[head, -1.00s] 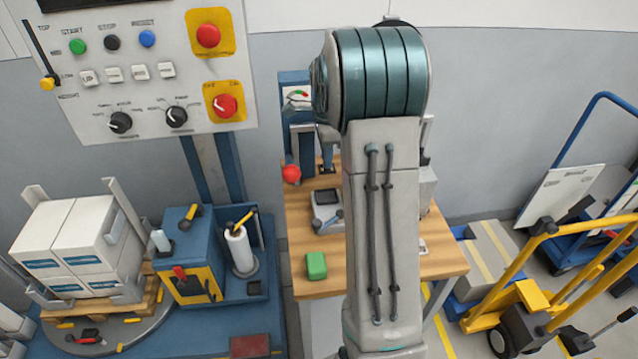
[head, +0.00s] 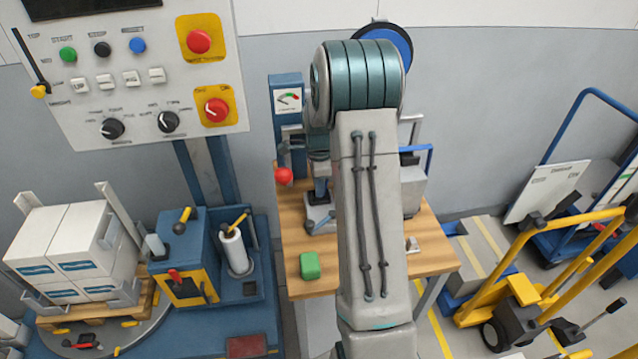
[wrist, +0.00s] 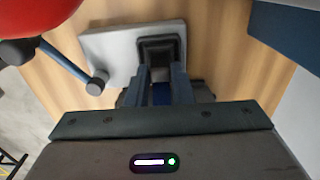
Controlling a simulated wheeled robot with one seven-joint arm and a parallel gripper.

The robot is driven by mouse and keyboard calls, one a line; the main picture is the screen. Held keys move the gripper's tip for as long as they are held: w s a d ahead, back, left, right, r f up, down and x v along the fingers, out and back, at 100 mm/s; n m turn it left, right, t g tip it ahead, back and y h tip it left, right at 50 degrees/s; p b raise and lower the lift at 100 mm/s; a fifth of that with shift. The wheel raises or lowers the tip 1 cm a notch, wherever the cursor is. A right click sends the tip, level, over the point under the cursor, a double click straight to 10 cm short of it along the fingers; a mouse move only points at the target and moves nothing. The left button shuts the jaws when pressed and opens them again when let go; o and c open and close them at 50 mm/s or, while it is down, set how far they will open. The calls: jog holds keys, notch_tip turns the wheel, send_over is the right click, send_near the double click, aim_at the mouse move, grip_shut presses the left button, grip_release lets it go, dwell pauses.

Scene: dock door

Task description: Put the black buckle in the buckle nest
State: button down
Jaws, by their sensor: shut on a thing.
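My gripper (head: 319,188) points down over a grey block (head: 327,222) on the wooden bench. In the wrist view its two blue-grey fingers (wrist: 161,75) are close together, and their tips are at a black square piece (wrist: 160,44) on the grey block (wrist: 110,47). I take the held thing to be the black buckle and the dark square seat on the block to be the buckle nest. They blend at the fingertips, so I cannot tell where one ends and whether the buckle touches or sits inside the nest.
A red ball knob (head: 284,175) is close left of my gripper; it looms large in the wrist view (wrist: 30,25). A blue post with a dial (head: 287,98) stands behind. A green block (head: 310,265) lies at the bench's front left. My arm hides the bench middle.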

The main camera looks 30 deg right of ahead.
jog(key=c, duration=1.3)
grip_release()
jog(key=shift+f, duration=0.15)
jog(key=shift+o, duration=0.2)
notch_tip(320, 180, up, 12)
jog(key=b, duration=0.1)
jog(key=s+a+r+n+t, duration=0.2)
jog(key=s+a+r+n, duration=0.4)
jog(key=s+a+n, duration=0.5)
jog(key=s+a+f+n, duration=0.1)
jog(key=s+a+n, duration=0.1)
jog(key=s+n, duration=0.3)
jog(key=s+a+f+n+t, duration=0.1)
jog(key=s+n, duration=0.4)
jog(key=s, duration=0.5)
jog(key=shift+a, duration=0.9)
